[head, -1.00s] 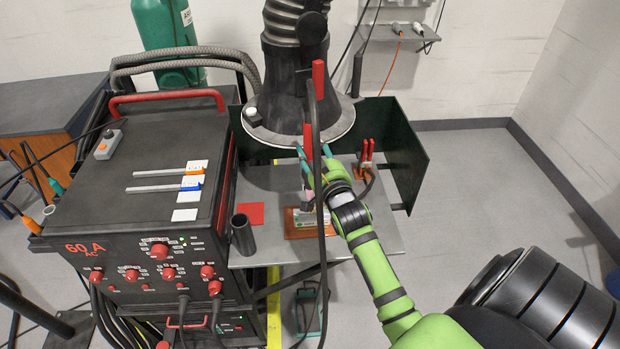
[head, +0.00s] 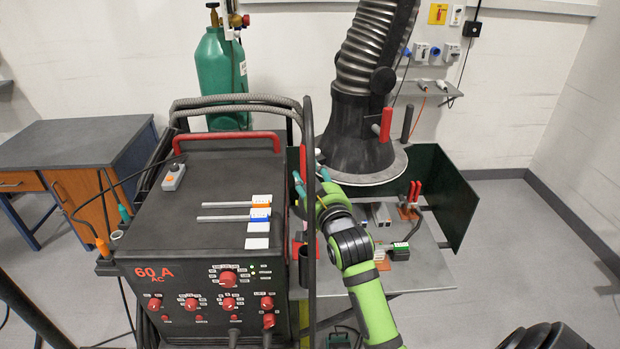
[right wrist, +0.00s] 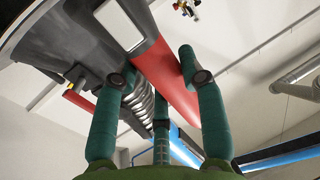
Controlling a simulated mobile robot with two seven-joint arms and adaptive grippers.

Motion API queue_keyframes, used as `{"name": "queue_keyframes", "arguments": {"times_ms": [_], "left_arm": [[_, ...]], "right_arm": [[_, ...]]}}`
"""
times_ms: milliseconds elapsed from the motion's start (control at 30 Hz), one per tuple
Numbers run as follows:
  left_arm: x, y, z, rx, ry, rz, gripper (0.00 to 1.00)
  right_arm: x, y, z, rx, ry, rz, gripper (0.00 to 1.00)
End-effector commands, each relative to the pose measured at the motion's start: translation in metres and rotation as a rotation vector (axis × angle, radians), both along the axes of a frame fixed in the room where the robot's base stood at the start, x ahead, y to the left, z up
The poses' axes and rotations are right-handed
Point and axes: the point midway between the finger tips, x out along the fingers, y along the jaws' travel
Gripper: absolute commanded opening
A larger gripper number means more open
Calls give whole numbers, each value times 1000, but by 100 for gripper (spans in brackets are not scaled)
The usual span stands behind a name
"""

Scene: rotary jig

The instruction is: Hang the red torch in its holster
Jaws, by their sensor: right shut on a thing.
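My right gripper (head: 310,178) is shut on the red torch (head: 303,160) and holds it up beside the right side of the welding machine. The torch is mostly hidden by the fingers and a black cable (head: 308,110) in the head view. A dark upright tube (head: 302,252), possibly the holster, stands below at the table's left edge, partly hidden by the cable. My left gripper is not in view.
The welding machine (head: 190,220) stands left of the gripper. A fume hood (head: 360,145) hangs close behind it on the right. A green screen (head: 450,195) and red-handled clamp (head: 413,195) stand on the metal table (head: 430,270). A gas cylinder (head: 222,75) is behind.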

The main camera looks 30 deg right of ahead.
Motion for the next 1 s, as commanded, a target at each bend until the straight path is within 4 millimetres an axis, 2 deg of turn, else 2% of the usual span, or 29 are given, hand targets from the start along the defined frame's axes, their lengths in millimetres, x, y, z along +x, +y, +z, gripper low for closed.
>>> {"name": "queue_keyframes", "arguments": {"times_ms": [167, 400, 1000], "left_arm": [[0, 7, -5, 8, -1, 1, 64], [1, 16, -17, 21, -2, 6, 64], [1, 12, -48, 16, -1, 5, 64]], "right_arm": [[0, 0, -4, -1, -5, 1, 8], [0, 0, -23, -1, -5, 1, 8], [0, 0, -69, -1, -6, 0, 8]]}}
